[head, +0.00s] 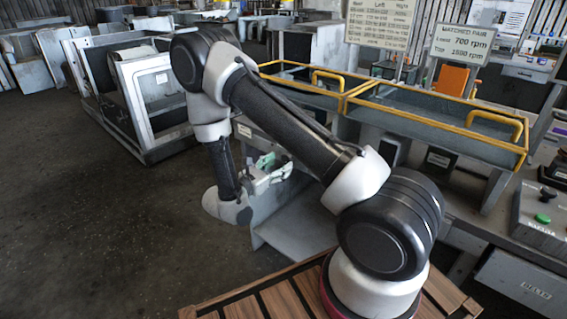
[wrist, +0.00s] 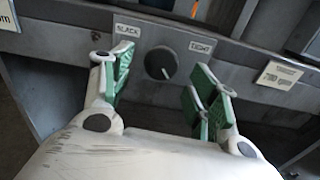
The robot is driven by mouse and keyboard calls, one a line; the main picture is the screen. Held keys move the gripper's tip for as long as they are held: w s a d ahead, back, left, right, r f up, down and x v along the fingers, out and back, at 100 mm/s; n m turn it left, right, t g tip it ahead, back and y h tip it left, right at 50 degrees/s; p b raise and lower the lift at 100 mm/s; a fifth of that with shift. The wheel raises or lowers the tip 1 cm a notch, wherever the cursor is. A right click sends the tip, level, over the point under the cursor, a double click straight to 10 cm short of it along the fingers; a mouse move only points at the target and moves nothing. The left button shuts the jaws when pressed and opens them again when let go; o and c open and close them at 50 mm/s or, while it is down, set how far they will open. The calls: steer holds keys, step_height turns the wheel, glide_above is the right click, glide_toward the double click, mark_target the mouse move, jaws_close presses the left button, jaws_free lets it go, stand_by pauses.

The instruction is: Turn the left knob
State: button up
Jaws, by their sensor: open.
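A dark round knob (wrist: 160,62) with a pale pointer line sits on a grey panel in the wrist view, between a SLACK label (wrist: 127,31) at its left and a TIGHT label (wrist: 201,47) at its right. The pointer slants toward the lower right. My gripper (wrist: 163,84) is open, with green pads to the left and right of the knob and a gap on each side. How far the pads are from the panel is unclear. In the head view my gripper (head: 264,172) is beside the bench front; the knob is hidden there.
Yellow-rimmed trays (head: 440,118) top the bench. A 700 rpm label (wrist: 278,75) is right of the knob. A control box with a green button (head: 543,218) stands at the right. The floor (head: 90,220) at left is clear.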

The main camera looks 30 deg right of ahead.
steer(key=shift+x, duration=1.45)
steer(key=c, duration=1)
steer(key=n, duration=2.1)
steer(key=shift+s+r+n, duration=0.1)
steer(key=shift+r+n, duration=0.05)
steer(key=shift+n, duration=0.15)
